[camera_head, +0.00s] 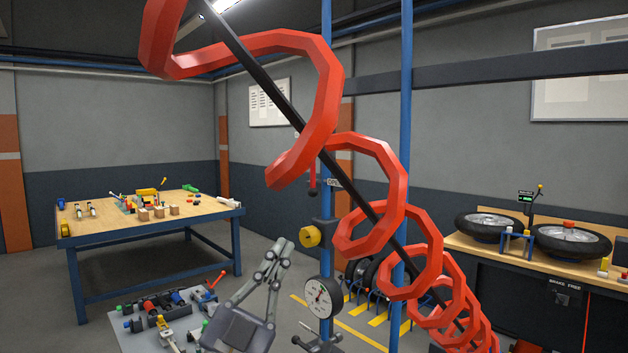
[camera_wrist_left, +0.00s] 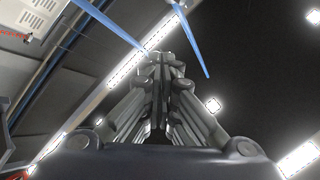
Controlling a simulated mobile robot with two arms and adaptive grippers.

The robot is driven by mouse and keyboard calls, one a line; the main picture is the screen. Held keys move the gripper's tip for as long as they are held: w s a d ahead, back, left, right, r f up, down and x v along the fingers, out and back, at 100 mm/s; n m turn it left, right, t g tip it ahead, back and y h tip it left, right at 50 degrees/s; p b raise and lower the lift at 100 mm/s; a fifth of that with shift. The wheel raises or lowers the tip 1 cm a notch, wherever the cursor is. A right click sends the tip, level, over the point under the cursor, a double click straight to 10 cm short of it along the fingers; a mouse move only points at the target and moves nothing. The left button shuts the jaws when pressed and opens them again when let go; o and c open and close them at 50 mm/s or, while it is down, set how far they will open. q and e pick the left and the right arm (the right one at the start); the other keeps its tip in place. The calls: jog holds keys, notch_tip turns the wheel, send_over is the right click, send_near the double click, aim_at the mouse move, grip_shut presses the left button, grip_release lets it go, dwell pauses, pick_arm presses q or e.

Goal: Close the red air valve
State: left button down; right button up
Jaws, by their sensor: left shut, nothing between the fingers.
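A small red handle (camera_head: 313,176), which looks like the red air valve's lever, hangs down beside the blue post, left of a small label (camera_head: 333,182). The valve body is partly hidden behind the big red coiled hose (camera_head: 365,245). My left gripper (camera_head: 284,244) is shut and empty, pointing up, below and left of the handle and apart from it in the picture. In the left wrist view its fingers (camera_wrist_left: 160,62) are together with nothing between them; the valve cannot be made out there. My right gripper is not in view.
Blue posts (camera_head: 407,120) stand close ahead, with a pressure gauge (camera_head: 321,297) and a yellow knob (camera_head: 310,237). A dark rod runs through the hose. A workbench (camera_head: 110,225) stands at left. A bench with wheels (camera_head: 489,224) stands at right. A tool-covered surface (camera_head: 125,340) lies low at left.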

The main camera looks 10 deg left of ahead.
pick_arm(q)
jog(key=d+r+m+g+h, duration=0.7)
jog(key=d+m+g+h, duration=0.4)
jog(key=m, duration=0.6)
jog(key=w+a+r+n+y, duration=0.1)
jog(key=w+a+n+y, duration=0.1)
jog(key=a+y, duration=0.3)
jog(key=w+a+r+n+t+y, duration=0.1)
jog(key=w+a+n+y, duration=0.1)
jog(key=w+a+y, duration=0.2)
jog(key=a+y, duration=0.2)
jog(key=a, duration=0.1)
jog(key=shift+w+a+r, duration=0.2)
jog(key=shift+w+r, duration=0.15)
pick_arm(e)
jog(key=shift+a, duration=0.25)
pick_arm(q)
jog(key=shift+w+d, duration=0.1)
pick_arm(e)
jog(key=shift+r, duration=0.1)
